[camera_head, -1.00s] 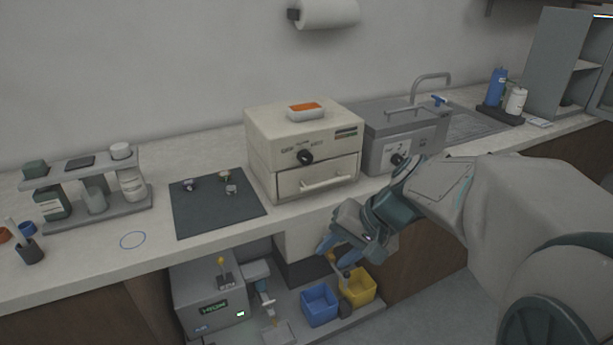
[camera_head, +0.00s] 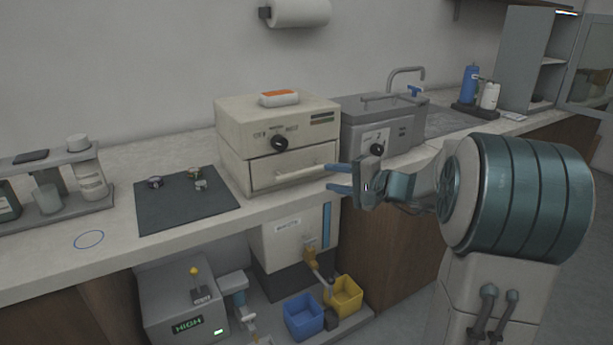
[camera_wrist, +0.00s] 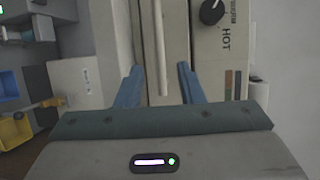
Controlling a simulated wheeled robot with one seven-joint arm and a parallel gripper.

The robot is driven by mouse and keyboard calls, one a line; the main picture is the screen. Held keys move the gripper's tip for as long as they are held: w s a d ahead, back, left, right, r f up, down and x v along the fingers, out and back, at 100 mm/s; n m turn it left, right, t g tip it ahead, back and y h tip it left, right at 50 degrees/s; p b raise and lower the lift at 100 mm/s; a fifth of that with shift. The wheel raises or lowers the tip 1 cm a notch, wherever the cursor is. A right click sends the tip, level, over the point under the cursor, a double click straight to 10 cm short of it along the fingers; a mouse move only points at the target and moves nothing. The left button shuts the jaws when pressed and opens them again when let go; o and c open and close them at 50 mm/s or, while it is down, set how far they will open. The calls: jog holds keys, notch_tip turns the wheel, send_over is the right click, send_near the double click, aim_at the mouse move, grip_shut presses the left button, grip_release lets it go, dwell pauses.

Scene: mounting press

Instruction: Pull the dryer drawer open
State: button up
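The dryer is a cream box (camera_head: 240,122) on the counter, with a black knob on its upper front. Its drawer (camera_head: 262,172) is below, with a pale bar handle (camera_head: 300,175), and looks shut. My gripper (camera_head: 328,178) is at the right end of the handle, with blue fingers pointing left at the drawer. In the wrist view, my gripper (camera_wrist: 158,80) is open, and the handle bar (camera_wrist: 160,45) runs between the lines of its two fingers. The fingers are apart from the bar on both sides. Whether the tips reach past the bar is hard to tell.
A grey water bath (camera_head: 385,125) stands right of the dryer. A dark mat (camera_head: 185,208) with small pieces lies to the left. Below the counter are a grey machine (camera_head: 172,310), a blue bin (camera_head: 303,318) and a yellow bin (camera_head: 343,294). The space before the drawer is free.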

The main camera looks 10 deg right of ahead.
aim_at(304, 173)
jog(key=x, duration=0.8)
jog(key=shift+w+a, duration=0.3)
grip_shut()
